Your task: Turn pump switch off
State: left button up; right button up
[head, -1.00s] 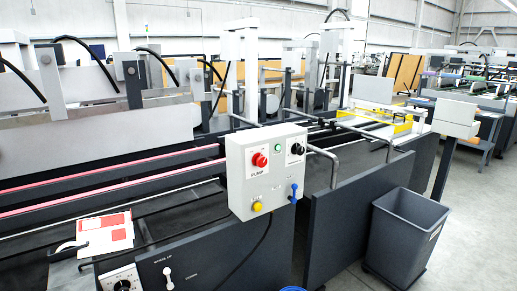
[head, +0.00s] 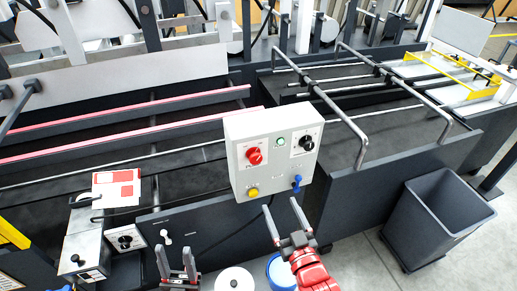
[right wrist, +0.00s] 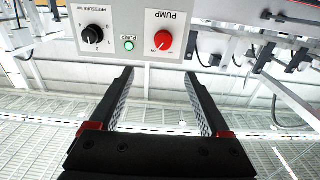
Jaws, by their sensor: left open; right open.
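The red pump knob (head: 254,156) is at the upper left of the light grey control box (head: 238,178). In the right wrist view the red knob (right wrist: 163,41), labelled PUMP, appears upside down beyond the fingertips. A small white pointer mark shows on it, but I cannot tell its setting for sure. My right gripper (head: 285,217) is open and empty, just below the box's lower right; its fingers (right wrist: 160,75) point towards the box, apart from the knob. My left gripper (head: 174,250) is open and empty at the bottom, left of the box.
The box also carries a green lamp (head: 281,142), a black pressure knob (head: 306,143), a yellow button (head: 252,192) and a blue lever (head: 297,181). Bent metal rails (head: 353,125) lie right of it. A grey bin (head: 437,215) stands on the floor at right.

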jog(key=b, duration=1)
send_near(257, 161)
jog(key=p+x, duration=0.1)
jog(key=x, duration=0.2)
jog(key=p+x, duration=0.2)
jog(key=x, duration=0.2)
jog(key=shift+w+a+r, duration=0.15)
jog(key=shift+r, duration=0.1)
jog(key=shift+w+a+f+p, duration=0.1)
jog(key=shift+w+a+p, duration=0.05)
jog(key=shift+w+p, duration=0.3)
grip_shut()
